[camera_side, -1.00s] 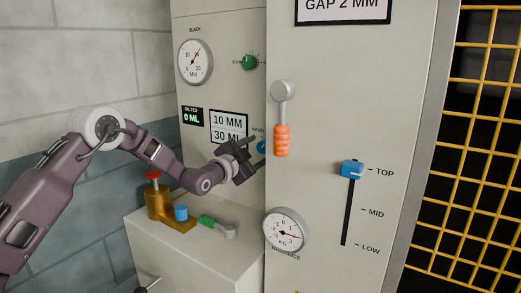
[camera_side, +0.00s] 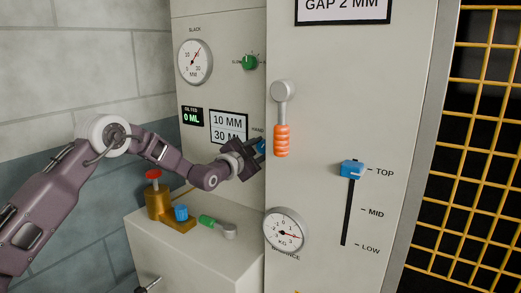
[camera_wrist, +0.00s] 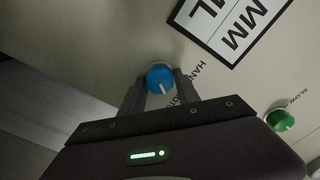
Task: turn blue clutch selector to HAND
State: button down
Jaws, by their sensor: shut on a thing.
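The blue clutch selector (camera_wrist: 160,77) is a round knob with a pale pointer line on the cabinet's left panel. In the wrist view it sits between the fingertips of my gripper (camera_wrist: 160,84), which is shut on it. The letters "HAN" show beside the knob on its right; the rest of the label is hidden by a finger. The pointer line runs toward the gripper's palm, slightly right, not straight at the visible letters. In the side view my gripper (camera_side: 257,147) covers most of the selector (camera_side: 262,146), and "HAND" shows just above it.
A green knob (camera_side: 250,62) and a "10 MM 30 ML" sign (camera_side: 229,127) are on the same panel. The orange-handled lever (camera_side: 281,138) stands close on the right.

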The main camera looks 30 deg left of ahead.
jog(key=n, duration=0.6)
jog(key=shift+n, duration=0.4)
jog(key=n, duration=0.6)
jog(key=shift+n, duration=0.4)
jog(key=c, duration=0.9)
grip_release()
jog(key=shift+a, duration=0.1)
jog(key=shift+s, duration=0.15)
